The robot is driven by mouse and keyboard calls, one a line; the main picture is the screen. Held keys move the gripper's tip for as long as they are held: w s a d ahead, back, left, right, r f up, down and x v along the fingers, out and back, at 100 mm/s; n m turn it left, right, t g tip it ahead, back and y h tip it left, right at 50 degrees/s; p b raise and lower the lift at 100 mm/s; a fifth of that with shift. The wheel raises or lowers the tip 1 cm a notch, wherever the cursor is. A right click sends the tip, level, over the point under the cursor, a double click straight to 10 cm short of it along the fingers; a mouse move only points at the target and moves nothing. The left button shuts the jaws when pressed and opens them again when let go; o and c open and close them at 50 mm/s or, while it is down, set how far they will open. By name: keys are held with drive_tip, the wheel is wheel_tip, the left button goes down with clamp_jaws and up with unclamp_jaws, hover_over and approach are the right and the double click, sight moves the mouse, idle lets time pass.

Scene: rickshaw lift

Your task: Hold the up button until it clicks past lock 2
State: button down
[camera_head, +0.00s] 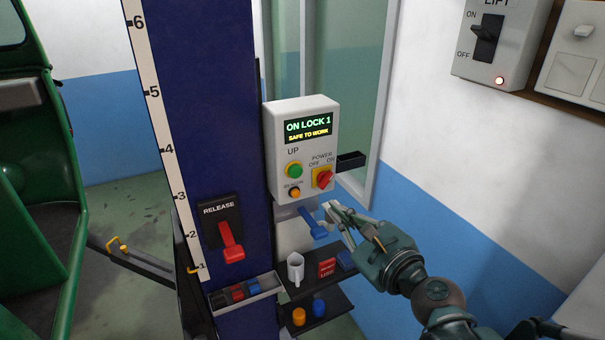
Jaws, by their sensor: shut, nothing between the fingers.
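The control box (301,150) is mounted on the blue lift column (205,100). Its display (308,128) reads "ON LOCK 1" and "SAFE TO WORK". My gripper (330,213) is shut, below and to the right of the box, apart from the button. Its fingertips are close to a blue-handled lever (314,225); I cannot tell whether they touch it. The column's scale (163,130) shows marks 1 to 6.
A red-yellow power switch (323,178) and an orange button (294,193) share the box. A red release lever (231,242) is on the column. Shelves with small items (320,307) stand below. A green vehicle (40,200) is at left. A wall lift switch (487,38) has a lit lamp.

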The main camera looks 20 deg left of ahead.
sight(298, 172)
drive_tip(key=shift+w+a+r+m+t+y+p, duration=0.25)
drive_tip(key=shift+a+m, duration=0.25)
drive_tip(key=shift+m, duration=0.45)
drive_tip(key=shift+a+r+m+t+p, duration=0.15)
drive_tip(key=shift+a+r+m, duration=0.15)
drive_tip(key=shift+a+m, duration=0.5)
drive_tip(key=shift+w+a+r+m+t+y+p, duration=0.2)
drive_tip(key=shift+a+r+m, duration=0.1)
drive_tip(key=shift+m, duration=0.85)
drive_tip(key=shift+d, duration=0.1)
drive_tip(key=shift+w, duration=0.1)
drive_tip(key=shift+p+x, duration=0.35)
drive_tip(key=shift+x, duration=6.5)
drive_tip(key=shift+f, duration=0.1)
